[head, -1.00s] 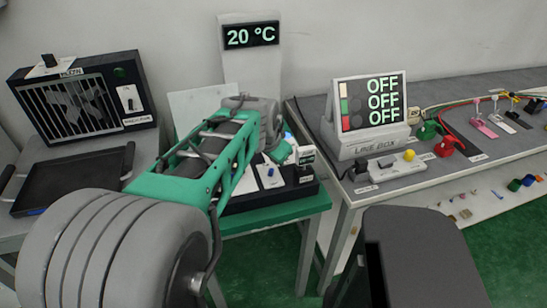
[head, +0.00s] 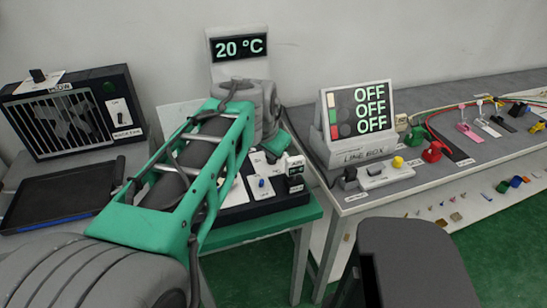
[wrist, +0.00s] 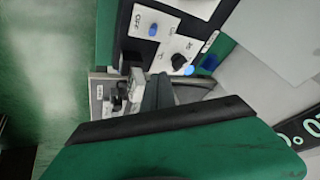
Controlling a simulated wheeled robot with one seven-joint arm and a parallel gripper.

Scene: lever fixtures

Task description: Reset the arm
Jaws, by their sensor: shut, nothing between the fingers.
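My green and grey arm reaches from the lower left over the green-edged table in the head view. Its wrist end hangs above the black control panel (head: 245,205). My gripper (wrist: 158,92) shows in the wrist view as dark fingers beyond my green casing; they are shut and empty. The fingers appear over or close beside a small metal-framed box (wrist: 104,98) at the panel's edge; I cannot tell if they touch it. A blue switch (wrist: 145,28) and a black knob (wrist: 178,62) are on the panel's white plates.
A black heater-like box (head: 75,110) and a dark tray (head: 60,195) stand at left. A display (head: 238,47) reads 20 °C. The line box (head: 358,120) shows OFF three times, with a yellow button (head: 398,162) in front. Green floor is open between the tables.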

